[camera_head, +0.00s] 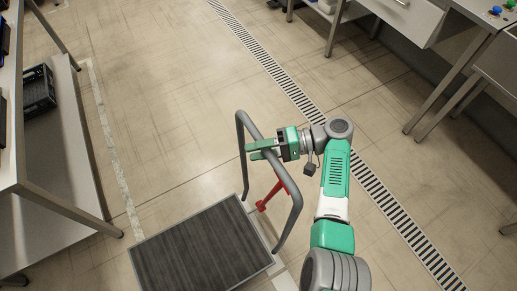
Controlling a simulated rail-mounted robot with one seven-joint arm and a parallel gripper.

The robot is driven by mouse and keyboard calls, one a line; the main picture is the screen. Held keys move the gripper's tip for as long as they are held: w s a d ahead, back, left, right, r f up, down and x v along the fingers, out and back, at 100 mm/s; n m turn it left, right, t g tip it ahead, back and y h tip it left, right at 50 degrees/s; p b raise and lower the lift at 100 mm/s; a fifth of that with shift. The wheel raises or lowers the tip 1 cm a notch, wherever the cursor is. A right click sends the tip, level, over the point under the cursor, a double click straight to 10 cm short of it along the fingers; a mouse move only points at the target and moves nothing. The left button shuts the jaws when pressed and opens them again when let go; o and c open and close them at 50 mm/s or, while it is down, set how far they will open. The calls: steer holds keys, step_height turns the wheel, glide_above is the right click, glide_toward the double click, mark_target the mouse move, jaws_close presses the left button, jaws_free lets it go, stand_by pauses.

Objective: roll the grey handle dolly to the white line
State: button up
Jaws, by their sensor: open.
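The dolly has a dark ribbed deck (203,250) and an upright grey tube handle (287,187), and stands at the lower middle. My gripper (250,150) is open at the handle's top bar, with its green fingers pointing left across the bar. I cannot tell whether the fingers touch the bar or straddle it exactly. A red lever-like part (270,196) shows beside the handle's lower part. A worn white line (107,133) runs along the floor to the left of the dolly, with bare floor between at the far end; the deck's left corner lies close to it.
A shelf unit (70,160) with a black crate (38,90) stands along the left edge. A slotted drain strip (285,78) crosses the floor diagonally. Workbenches (430,25) line the upper right. The floor (170,100) beyond the dolly is clear.

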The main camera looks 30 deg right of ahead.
steer(key=v, duration=0.7)
steer(key=shift+s+d, duration=0.2)
steer(key=shift+d, duration=0.1)
